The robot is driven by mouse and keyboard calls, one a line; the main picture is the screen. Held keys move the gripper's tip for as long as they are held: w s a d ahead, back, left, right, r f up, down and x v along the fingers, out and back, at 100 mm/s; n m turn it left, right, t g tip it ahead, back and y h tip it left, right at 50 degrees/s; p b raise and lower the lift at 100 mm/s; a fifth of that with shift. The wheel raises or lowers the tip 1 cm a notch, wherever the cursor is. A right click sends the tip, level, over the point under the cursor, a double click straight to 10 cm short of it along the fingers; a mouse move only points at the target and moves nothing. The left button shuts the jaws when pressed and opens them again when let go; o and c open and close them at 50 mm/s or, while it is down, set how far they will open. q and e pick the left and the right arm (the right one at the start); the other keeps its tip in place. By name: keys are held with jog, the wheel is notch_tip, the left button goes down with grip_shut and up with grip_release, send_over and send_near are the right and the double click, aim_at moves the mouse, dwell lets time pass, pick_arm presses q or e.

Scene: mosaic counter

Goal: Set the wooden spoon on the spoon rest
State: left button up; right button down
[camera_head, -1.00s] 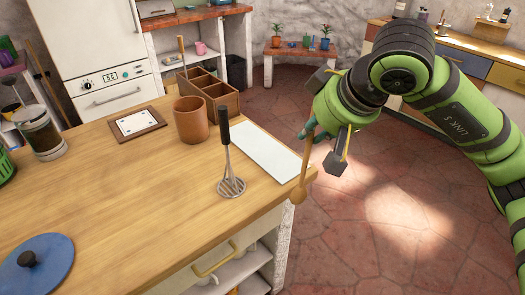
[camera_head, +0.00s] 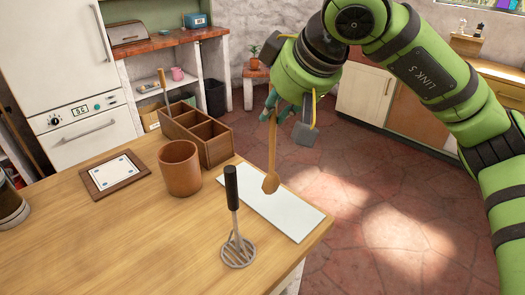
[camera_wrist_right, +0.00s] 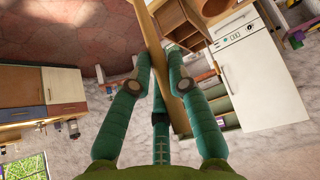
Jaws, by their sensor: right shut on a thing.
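The wooden spoon (camera_head: 272,145) hangs nearly upright, bowl down, from my right gripper (camera_head: 278,108), which is shut on its handle. Its bowl shows in front of the far part of a flat white rectangular slab (camera_head: 285,218) on the counter. The bowl looks a little above the slab; the exact gap is unclear. This bare slab may be the spoon rest; no other thing is clearly one. In the right wrist view, the green fingers (camera_wrist_right: 158,85) are around the long wooden handle (camera_wrist_right: 152,42). My left gripper is out of view.
A masher (camera_head: 236,220) stands left of the slab on the wooden counter (camera_head: 130,240). A brown cup (camera_head: 180,168), a divided wooden box (camera_head: 200,135) and a framed white tile (camera_head: 112,172) are farther back. The counter's right edge lies just beyond the slab.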

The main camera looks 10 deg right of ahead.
jog(key=w+d+f+p, duration=0.1)
jog(key=w+f+p, duration=0.2)
jog(key=w+f, duration=0.6)
jog(key=shift+f+p, duration=0.3)
jog(key=shift+f, duration=0.15)
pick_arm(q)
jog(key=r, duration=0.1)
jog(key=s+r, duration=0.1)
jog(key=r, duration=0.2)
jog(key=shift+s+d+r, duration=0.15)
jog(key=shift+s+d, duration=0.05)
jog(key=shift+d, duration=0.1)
pick_arm(e)
jog(key=c, duration=1.2)
grip_release()
jog(key=shift+d, duration=0.1)
jog(key=shift+r, duration=0.1)
